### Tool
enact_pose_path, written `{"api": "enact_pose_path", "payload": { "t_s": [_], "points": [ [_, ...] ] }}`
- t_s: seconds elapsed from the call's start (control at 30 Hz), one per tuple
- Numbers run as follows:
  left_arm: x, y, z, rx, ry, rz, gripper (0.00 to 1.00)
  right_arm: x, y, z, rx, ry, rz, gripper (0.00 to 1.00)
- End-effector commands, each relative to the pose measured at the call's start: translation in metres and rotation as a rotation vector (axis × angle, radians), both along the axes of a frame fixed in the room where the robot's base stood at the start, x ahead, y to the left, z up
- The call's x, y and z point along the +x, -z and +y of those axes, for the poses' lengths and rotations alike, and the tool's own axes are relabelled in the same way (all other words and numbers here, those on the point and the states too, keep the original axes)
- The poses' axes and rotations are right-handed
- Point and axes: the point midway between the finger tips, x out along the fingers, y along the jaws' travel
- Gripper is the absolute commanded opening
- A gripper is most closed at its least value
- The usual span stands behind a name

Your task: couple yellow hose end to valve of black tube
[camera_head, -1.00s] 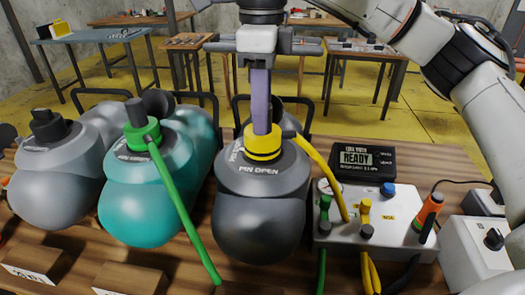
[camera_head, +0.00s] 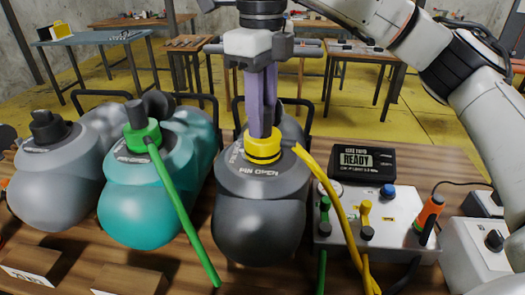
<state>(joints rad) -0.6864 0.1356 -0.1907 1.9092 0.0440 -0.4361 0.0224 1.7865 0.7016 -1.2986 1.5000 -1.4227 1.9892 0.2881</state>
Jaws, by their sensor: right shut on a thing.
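The black tube (camera_head: 262,215) stands on the wooden table, its valve at the top. The yellow hose end (camera_head: 263,147), a ringed collar, sits upright over that valve. How deeply it is seated cannot be told, as the collar hides the valve. The yellow hose (camera_head: 335,195) leaves its right side and runs down past the pump box. My right gripper (camera_head: 263,132) points straight down, its purple fingers shut on the top of the hose end. My left gripper is not in view.
A teal tube (camera_head: 150,205) with a green hose (camera_head: 185,215) stands close on the left, with a grey tube (camera_head: 50,185) beyond. The pump box (camera_head: 345,232) stands at right, with a black display (camera_head: 362,160) reading READY behind it.

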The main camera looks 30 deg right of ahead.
Motion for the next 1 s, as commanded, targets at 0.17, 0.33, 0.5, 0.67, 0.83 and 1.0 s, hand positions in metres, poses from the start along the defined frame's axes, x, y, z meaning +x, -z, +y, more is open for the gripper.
{"api": "enact_pose_path", "payload": {
  "t_s": [0.17, 0.33, 0.5, 0.67, 0.83, 1.0],
  "points": [
    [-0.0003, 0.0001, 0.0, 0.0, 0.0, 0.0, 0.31, 0.0, -0.0002, 0.0001, 0.001, -0.001, -0.001, 0.01],
    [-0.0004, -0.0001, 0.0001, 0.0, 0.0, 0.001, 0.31, 0.0001, -0.0002, 0.0001, 0.0, 0.116, 0.0, 0.01],
    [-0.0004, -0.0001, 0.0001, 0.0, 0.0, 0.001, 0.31, 0.0002, 0.0, -0.0002, 0.0, 0.308, 0.0, 0.01],
    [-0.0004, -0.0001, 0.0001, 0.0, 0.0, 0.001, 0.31, 0.0003, -0.0001, -0.0003, 0.0, 0.355, 0.0, 0.01],
    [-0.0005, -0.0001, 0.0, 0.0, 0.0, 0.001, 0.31, 0.0003, -0.0001, -0.0003, 0.001, 0.357, -0.001, 0.01],
    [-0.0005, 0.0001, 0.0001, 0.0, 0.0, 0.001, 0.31, 0.0004, -0.0001, -0.0005, 0.001, 0.511, -0.001, 0.01]
  ]
}}
